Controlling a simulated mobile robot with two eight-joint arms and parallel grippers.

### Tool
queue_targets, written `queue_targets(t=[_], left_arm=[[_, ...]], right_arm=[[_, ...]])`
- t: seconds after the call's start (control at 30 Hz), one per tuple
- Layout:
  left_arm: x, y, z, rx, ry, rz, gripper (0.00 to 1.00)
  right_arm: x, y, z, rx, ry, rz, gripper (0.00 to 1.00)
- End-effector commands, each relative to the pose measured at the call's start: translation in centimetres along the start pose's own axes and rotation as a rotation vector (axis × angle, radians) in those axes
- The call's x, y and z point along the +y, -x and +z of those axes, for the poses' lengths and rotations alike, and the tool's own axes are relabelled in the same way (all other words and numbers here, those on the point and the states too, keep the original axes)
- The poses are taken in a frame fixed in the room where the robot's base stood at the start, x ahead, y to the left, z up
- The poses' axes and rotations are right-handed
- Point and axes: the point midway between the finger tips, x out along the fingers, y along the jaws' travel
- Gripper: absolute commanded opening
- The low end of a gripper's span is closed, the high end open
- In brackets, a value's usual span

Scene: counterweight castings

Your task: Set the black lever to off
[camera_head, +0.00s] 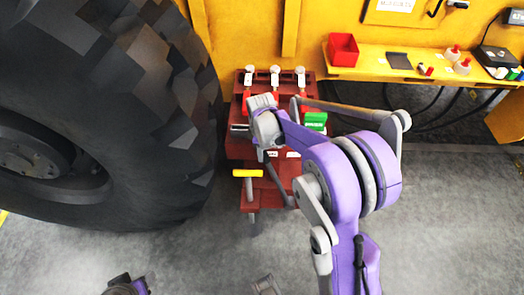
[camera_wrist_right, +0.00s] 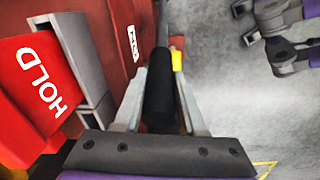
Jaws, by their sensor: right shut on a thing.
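The black lever (camera_wrist_right: 160,95) shows in the right wrist view as a dark rounded grip. My right gripper (camera_wrist_right: 163,78) is shut on it, with one grey finger along each side. In the head view my right gripper (camera_head: 241,129) is at the left side of the red lever stand (camera_head: 235,148), and the lever is not clear there behind my wrist. A small white label (camera_wrist_right: 133,42) is on the red face beside the lever; I cannot read it surely. Parts of my left arm (camera_head: 125,287) show at the bottom edge, but its jaws are not clear.
A red HOLD piece (camera_wrist_right: 40,88) is left of the gripper. A yellow T-handle (camera_head: 248,173) stands in front of the stand, with a green block (camera_head: 315,119) at its right. A huge tyre (camera_head: 150,110) is close on the left. The right floor is clear.

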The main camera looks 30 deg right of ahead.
Motion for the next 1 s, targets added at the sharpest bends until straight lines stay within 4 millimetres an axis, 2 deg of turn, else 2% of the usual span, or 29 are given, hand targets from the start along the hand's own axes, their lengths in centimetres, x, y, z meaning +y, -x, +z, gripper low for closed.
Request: queue_targets(t=[0.17,0.37,0.47,0.67,0.8,1.0], left_arm=[[0.0,0.0,0.0,0.000,0.000,0.000,0.50],[0.0,0.2,-0.1,0.001,0.000,0.000,0.50],[0.0,0.3,-0.2,0.001,0.000,0.000,0.50],[0.0,0.1,-0.1,0.000,0.000,0.000,0.50],[0.0,-0.4,0.2,-0.001,0.000,0.000,0.50],[0.0,-1.4,0.8,-0.005,0.000,0.000,0.50]], right_arm=[[0.1,0.2,0.4,0.007,-0.003,-0.001,0.00],[0.7,0.9,3.1,0.061,-0.012,-0.010,0.00],[1.2,1.3,5.5,0.112,-0.018,-0.018,0.00],[2.5,1.8,11.7,0.243,-0.029,-0.041,0.00],[3.3,1.6,16.0,0.338,-0.032,-0.059,0.00],[4.2,0.8,21.3,0.458,-0.035,-0.082,0.00]])
